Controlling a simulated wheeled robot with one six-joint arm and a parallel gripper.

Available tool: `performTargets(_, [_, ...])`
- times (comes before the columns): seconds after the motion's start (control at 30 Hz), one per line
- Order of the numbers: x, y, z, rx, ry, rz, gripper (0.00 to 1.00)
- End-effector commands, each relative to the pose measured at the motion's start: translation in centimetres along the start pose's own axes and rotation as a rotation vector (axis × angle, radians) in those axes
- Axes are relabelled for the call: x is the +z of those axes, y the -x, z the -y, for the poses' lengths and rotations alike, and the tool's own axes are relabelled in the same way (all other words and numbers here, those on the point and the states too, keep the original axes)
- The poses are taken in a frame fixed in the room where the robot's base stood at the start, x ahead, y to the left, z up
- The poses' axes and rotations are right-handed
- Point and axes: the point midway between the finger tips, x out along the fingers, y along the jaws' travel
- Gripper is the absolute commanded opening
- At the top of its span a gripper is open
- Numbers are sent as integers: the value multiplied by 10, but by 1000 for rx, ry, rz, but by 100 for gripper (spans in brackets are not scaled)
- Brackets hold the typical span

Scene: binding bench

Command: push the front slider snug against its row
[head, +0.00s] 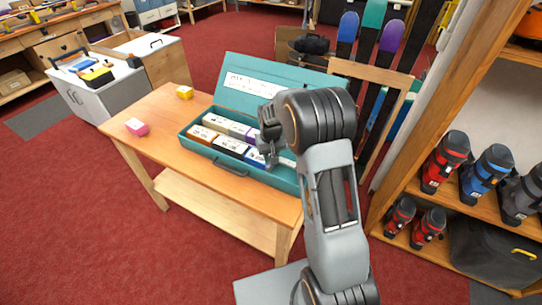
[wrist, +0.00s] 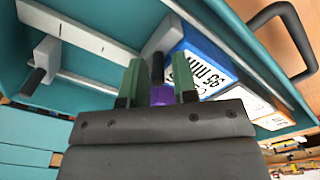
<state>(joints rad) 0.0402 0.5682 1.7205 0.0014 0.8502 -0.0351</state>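The front slider (wrist: 165,34) is a grey block with a black knob (wrist: 158,68), in the front channel of the teal case in the wrist view. It stands close beside the blue-and-white box (wrist: 205,62) at the end of the front row; I cannot tell whether they touch. My gripper (wrist: 157,75) is open, its two green fingers on either side of the knob with space around it. In the head view my gripper (head: 270,155) is low over the right part of the case (head: 232,172), and the arm hides the slider.
The rear slider (wrist: 42,65), grey with a black knob, stands apart at the left of the wrist view. The case handle (wrist: 292,35) sticks out at the front.

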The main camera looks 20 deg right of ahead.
Motion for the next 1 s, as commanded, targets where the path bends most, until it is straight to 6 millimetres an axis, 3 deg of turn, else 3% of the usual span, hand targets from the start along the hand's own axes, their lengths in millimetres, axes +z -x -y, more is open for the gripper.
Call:
performTargets(0.1, [0, 0, -1, 0, -1, 1, 38])
performTargets(0.47, [0, 8, 0, 1, 1, 0, 38])
performTargets(1.0, [0, 108, 0, 1, 1, -2, 38])
